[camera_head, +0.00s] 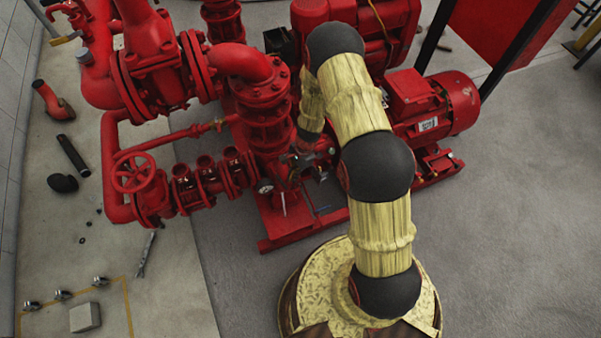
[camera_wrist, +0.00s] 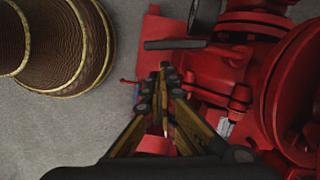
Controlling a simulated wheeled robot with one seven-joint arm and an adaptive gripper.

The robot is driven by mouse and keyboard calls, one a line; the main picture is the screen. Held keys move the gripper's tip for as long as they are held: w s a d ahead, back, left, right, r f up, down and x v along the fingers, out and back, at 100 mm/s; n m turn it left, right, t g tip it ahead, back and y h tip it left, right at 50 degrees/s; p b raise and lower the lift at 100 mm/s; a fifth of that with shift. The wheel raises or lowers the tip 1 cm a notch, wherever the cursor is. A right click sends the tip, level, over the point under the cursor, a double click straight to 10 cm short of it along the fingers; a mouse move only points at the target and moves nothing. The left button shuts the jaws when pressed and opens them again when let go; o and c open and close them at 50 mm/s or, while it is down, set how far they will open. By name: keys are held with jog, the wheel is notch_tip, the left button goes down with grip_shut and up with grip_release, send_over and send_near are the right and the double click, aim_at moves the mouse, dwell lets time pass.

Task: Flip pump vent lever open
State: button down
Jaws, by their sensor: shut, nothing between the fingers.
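My gripper (camera_wrist: 163,70) points away from the wrist camera with its fingertips together and nothing between them. The red pump (camera_wrist: 222,70) lies ahead and to the right of the fingers. A dark grey bar (camera_wrist: 175,44), perhaps the vent lever, lies crosswise just beyond the fingertips; I cannot tell whether they touch. A small red handle (camera_wrist: 128,81) shows left of the fingers; I cannot tell which of the two is the vent lever. In the head view, the pump (camera_head: 270,135) stands left of my arm, and the gripper and lever are too small to make out.
A red motor (camera_head: 436,104) stands right of my arm. Flanged red pipes (camera_head: 150,65) and a red handwheel (camera_head: 133,172) crowd the left. Loose parts (camera_head: 72,155) lie on the left floor. The grey floor (camera_head: 530,220) at right is clear.

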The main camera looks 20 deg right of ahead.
aim_at(282, 183)
jog(key=shift+s+a, duration=0.1)
jog(key=shift+a, duration=0.3)
jog(key=shift+s+a+m+b, duration=0.15)
jog(key=shift+s+a+m, duration=0.15)
jog(key=shift+a+m, duration=0.15)
jog(key=shift+s+a+m+b, duration=0.15)
jog(key=shift+s+a+m, duration=0.2)
jog(key=shift+a, duration=0.2)
